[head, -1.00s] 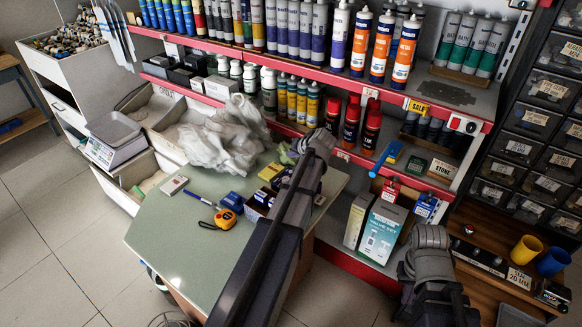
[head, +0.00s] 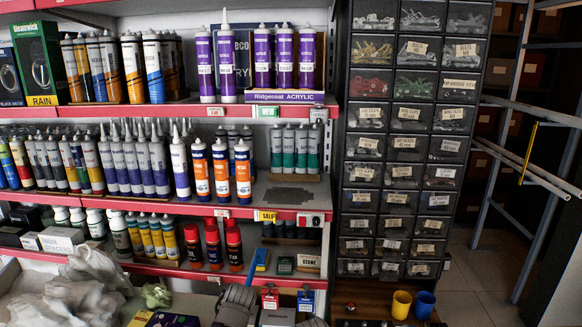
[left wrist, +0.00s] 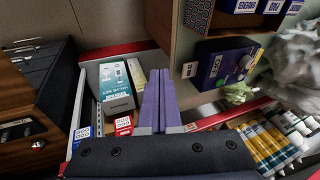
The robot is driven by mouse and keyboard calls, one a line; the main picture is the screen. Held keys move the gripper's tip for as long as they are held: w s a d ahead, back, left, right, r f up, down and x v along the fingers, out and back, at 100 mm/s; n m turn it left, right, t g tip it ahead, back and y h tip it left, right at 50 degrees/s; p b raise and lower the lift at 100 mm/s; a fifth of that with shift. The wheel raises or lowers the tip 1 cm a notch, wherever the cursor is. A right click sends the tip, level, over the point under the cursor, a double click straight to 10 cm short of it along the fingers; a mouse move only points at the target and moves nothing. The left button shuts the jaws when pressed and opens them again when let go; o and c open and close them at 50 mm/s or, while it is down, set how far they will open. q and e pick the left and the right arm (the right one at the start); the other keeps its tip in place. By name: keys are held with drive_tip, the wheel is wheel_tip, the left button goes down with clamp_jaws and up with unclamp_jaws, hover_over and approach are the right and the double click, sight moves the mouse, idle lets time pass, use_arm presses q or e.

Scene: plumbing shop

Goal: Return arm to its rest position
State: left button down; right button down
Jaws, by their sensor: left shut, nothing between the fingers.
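My left gripper (left wrist: 160,78) shows in the left wrist view with its two long fingers together, shut and empty. A grey part of my arm (head: 236,306) shows at the bottom of the head view, in front of the lowest shelf. My right gripper is in neither current view.
A valve set box (left wrist: 116,86) stands left of the left fingers. A dark blue box (left wrist: 222,62) and a crumpled whitish bag (left wrist: 298,62) lie to their right. Red-edged shelves (head: 120,200) of tubes and a drawer rack (head: 408,140) fill the head view.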

use_arm(q)
drive_tip(key=s+d+m+g+h+p, duration=0.1)
drive_tip(key=s+d+m+g+h, duration=0.1)
drive_tip(key=s+d, duration=1)
drive_tip(key=s+m, duration=0.1)
drive_tip(key=s, duration=0.1)
drive_tip(key=shift+s+d+r+m+g+p, duration=0.3)
drive_tip(key=shift+s+d+r, duration=0.05)
drive_tip(key=shift+d+r, duration=0.05)
